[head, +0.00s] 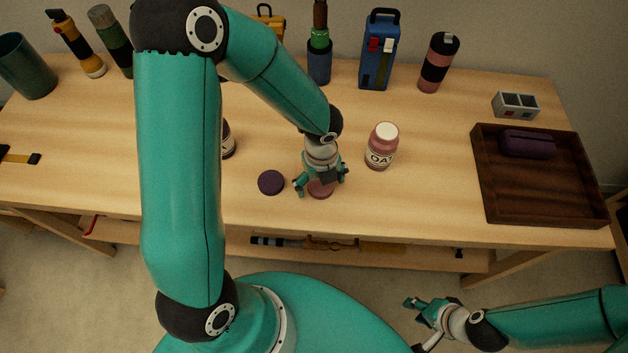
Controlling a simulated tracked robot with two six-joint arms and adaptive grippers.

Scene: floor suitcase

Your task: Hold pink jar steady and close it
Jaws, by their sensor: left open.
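The pink jar (381,150) stands upright on the table, its white round top showing and a label reading "OAT" on its side. A flat pink lid (320,190) lies on the table left of the jar. My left gripper (320,184) points down over this lid, its fingers spread on either side of it; whether they touch it I cannot tell. My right gripper (419,323) is low in front of the table, away from the jar, with its fingers apart and nothing between them.
A purple lid (271,182) lies left of my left gripper. A dark jar (228,140) is partly hidden by my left arm. A wooden tray (545,213) with a purple case (527,143) is at the right.

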